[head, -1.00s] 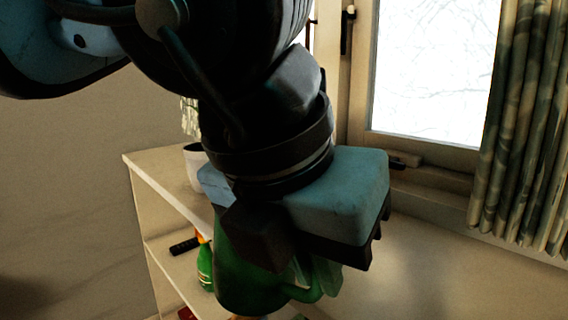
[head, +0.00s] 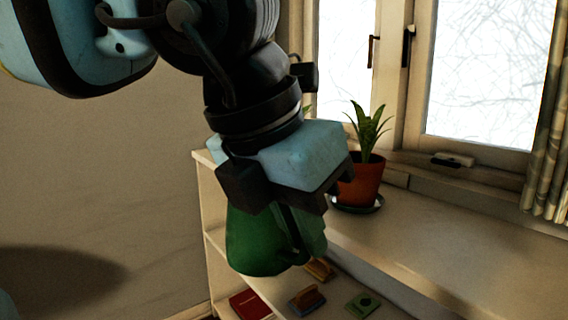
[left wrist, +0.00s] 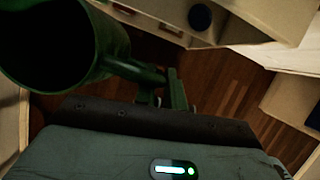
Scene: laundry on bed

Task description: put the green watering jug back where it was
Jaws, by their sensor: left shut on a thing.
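The green watering jug (head: 258,243) hangs below my left gripper (head: 300,215) in the head view, in front of the shelf unit. My left gripper is shut on the jug, at its handle side. In the left wrist view the jug (left wrist: 85,70) fills the upper left, its dark open top facing the camera, with the handle (left wrist: 140,70) reaching toward the fingers. The gripper body hides the jug's upper part in the head view. My right gripper is in neither view.
A potted plant (head: 360,182) stands on a dark saucer on the sill by the window. The sill (head: 430,225) to its right is clear. Lower down on the shelf lie a red book (head: 250,305), a brush-like item (head: 306,300) and a green item (head: 363,304).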

